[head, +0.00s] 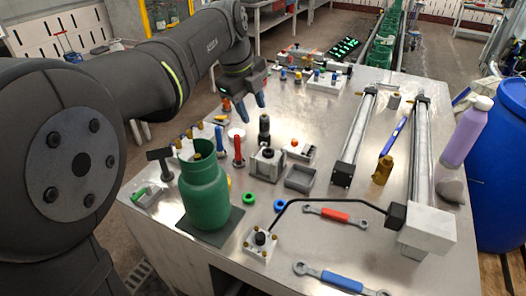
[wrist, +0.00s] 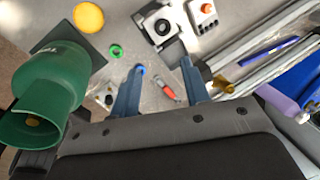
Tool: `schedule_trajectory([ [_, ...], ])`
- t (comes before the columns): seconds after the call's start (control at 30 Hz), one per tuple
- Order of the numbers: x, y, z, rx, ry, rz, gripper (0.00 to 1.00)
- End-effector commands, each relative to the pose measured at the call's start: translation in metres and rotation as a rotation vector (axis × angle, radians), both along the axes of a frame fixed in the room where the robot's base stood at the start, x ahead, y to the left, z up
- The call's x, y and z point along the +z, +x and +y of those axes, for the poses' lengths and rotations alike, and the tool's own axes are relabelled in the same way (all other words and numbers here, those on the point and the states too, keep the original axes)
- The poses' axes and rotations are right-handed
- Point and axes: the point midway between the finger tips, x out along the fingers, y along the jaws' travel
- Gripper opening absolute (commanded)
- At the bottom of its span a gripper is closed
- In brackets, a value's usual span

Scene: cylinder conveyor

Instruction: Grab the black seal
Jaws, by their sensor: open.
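My gripper (head: 243,100) is open and empty, held above the table in the head view. In the wrist view its two blue fingers (wrist: 161,66) are spread apart. I cannot pick out a separate black seal with certainty. A grey block (head: 267,163) with a dark round top stands mid-table; it also shows in the wrist view (wrist: 160,26), beyond the fingertips. A green ring (head: 249,198) and a blue ring (head: 280,206) lie flat on the metal table (head: 312,253). They show in the wrist view as the green ring (wrist: 115,51) and blue ring (wrist: 141,69).
A green canister (head: 205,195) stands on a dark plate at the front left. Two long metal cylinders (head: 357,140) (head: 422,150) lie at the right. Wrenches (head: 336,215) (head: 342,281) lie near the front edge. A grey tray (head: 300,179) sits beside the block.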

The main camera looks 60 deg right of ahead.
Motion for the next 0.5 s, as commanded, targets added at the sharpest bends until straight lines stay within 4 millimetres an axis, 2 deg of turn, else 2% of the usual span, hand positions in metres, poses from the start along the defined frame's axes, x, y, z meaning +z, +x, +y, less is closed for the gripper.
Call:
schedule_trajectory([
  [0.03, 0.000, -0.014, -0.005, -0.085, 0.016, -0.064, 0.43],
  [0.2, 0.006, -0.042, -0.017, -0.338, 0.067, -0.276, 0.43],
  [0.37, 0.010, -0.056, -0.022, -0.459, 0.097, -0.385, 0.43],
  [0.5, -0.002, -0.054, -0.025, -0.480, 0.105, -0.404, 0.43],
])
